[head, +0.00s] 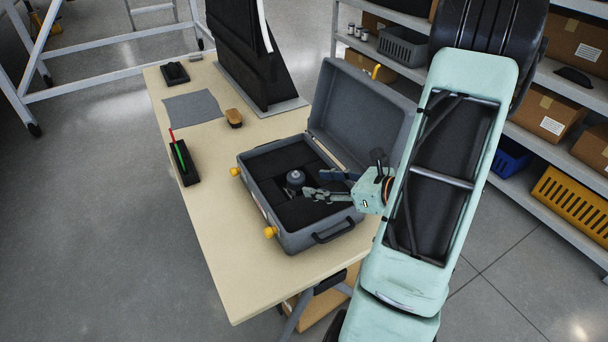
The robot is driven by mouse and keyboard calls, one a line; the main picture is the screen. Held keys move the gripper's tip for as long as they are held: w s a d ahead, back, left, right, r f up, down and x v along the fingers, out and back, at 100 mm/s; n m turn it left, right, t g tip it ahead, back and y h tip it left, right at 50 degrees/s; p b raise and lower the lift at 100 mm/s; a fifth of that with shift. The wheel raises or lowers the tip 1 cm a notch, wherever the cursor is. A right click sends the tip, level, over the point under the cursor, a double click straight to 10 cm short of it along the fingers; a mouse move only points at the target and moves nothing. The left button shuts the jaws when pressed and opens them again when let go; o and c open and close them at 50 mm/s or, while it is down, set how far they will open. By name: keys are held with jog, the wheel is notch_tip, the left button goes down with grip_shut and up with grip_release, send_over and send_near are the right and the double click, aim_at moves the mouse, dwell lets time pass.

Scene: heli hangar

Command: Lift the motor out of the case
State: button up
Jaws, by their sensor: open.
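The grey case (256,196) stands open on the table, its lid (362,105) raised at the back right and its inside lined with dark foam. The motor (295,178), a small grey-blue round part with a stub on top, sits in the foam near the middle of the case. My gripper (312,184) reaches in from the right over the case. Its fingers are open, with their tips just right of the motor. I cannot tell whether a finger touches it. Nothing is seen between the fingers.
Shelves with boxes (553,118) stand right. The table's front left is clear.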

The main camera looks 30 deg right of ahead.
aim_at(301, 178)
jog(key=shift+w+d+f, duration=0.2)
jog(key=shift+d, duration=0.3)
jog(key=shift+w+d+f, duration=0.2)
jog(key=shift+d, duration=0.25)
jog(key=b+x, duration=0.1)
jog(key=x, duration=0.9)
jog(key=shift+w+a+f, duration=0.1)
jog(key=shift+w+f, duration=0.1)
jog(key=shift+w, duration=0.15)
jog(key=shift+c, duration=0.5)
grip_shut()
